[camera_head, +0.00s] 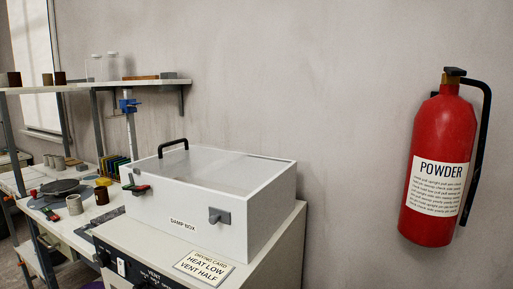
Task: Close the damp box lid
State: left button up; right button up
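The damp box (185,221) is a white box with a "DAMP BOX" label on its front. It stands on top of a white cabinet in the middle of the view. Its lid (225,172) has a clear panel and lies flat over the box top, looking shut. A black handle (173,145) rises at the lid's left side. A grey latch (219,215) sits on the front at right, and a dark latch with red and green parts (136,187) at the front left corner. Neither of my grippers is in view.
A drying card (204,267) lies on the cabinet top (262,262) before the box. A bench (75,216) with cups and tools is at left, under a wall shelf (92,86). A red powder extinguisher (438,165) hangs on the right wall.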

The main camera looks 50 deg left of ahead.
aim_at(137, 171)
jog(key=k+j, duration=0.1)
jog(key=j, duration=0.25)
jog(key=k+j, duration=0.15)
jog(key=j, duration=0.2)
jog(key=k+j+u, duration=0.1)
jog(key=j, duration=0.25)
jog(key=k+j, duration=0.1)
jog(key=j, duration=0.2)
